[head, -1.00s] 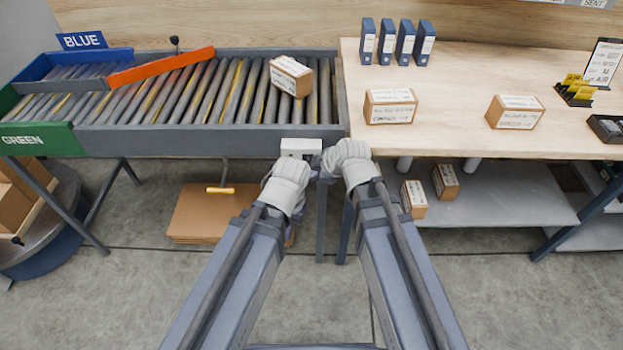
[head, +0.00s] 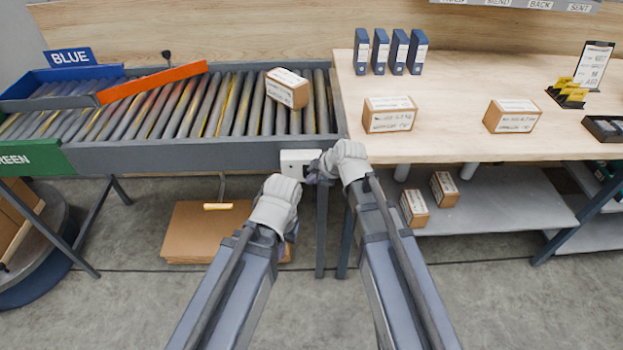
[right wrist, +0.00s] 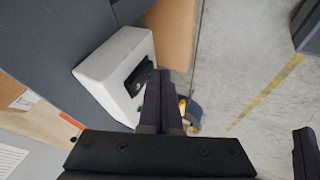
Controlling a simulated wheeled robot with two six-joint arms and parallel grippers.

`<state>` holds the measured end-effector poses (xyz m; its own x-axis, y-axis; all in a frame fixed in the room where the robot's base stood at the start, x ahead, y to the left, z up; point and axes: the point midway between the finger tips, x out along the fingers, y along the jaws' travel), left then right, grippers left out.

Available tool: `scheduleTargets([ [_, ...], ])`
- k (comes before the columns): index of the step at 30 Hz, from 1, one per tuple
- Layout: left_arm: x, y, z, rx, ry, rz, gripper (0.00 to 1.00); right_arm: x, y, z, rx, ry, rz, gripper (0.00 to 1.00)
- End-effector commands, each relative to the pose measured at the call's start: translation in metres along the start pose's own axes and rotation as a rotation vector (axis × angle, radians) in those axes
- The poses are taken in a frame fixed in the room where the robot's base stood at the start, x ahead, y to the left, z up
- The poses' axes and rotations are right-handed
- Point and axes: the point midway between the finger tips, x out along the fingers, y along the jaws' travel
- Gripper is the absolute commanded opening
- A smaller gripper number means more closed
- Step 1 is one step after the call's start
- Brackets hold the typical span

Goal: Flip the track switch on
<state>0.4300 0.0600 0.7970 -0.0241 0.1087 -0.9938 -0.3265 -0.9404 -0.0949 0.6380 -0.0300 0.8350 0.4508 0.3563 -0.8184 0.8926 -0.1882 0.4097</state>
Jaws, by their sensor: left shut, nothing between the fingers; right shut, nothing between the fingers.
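The track switch is a white box (head: 299,163) on the front rail of the roller conveyor, near its right end. In the right wrist view its face carries a black rocker (right wrist: 139,77) and a small green spot. My right gripper (head: 318,172) is shut and empty at the box's right side. In the right wrist view its closed fingers (right wrist: 163,92) reach to the rocker's edge; whether they touch it I cannot tell. My left gripper (head: 291,225) is shut and empty, lower and left, below the box; its fingers are mostly hidden by its wrist.
A carton (head: 287,88) sits on the conveyor rollers (head: 225,105), with an orange diverter arm (head: 152,82) to the left. A wooden bench (head: 450,90) with cartons and blue binders adjoins on the right. Flat cardboard (head: 200,240) lies under the conveyor.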

Motion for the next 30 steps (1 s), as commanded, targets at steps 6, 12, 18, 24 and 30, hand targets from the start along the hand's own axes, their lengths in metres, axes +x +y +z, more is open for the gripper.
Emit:
scheduleTargets([
  [6, 0.002, 0.000, 0.000, 0.000, 0.000, 0.000, 0.00, 0.004, 0.003, 0.001, -0.001, 0.000, 0.002, 0.00],
  [12, 0.000, 0.000, 0.000, 0.000, 0.000, 0.000, 0.00, 0.002, 0.004, 0.000, -0.001, 0.000, 0.003, 0.00],
  [18, -0.010, -0.001, 0.001, 0.000, 0.000, 0.000, 0.00, -0.006, 0.008, -0.004, -0.001, 0.000, 0.003, 0.00],
  [24, -0.015, -0.001, 0.001, 0.000, 0.000, 0.000, 0.00, -0.010, 0.011, -0.006, 0.000, 0.000, 0.004, 0.00],
  [30, -0.014, -0.001, 0.001, 0.000, 0.000, 0.000, 0.00, -0.009, 0.011, -0.006, 0.000, 0.000, 0.005, 0.00],
])
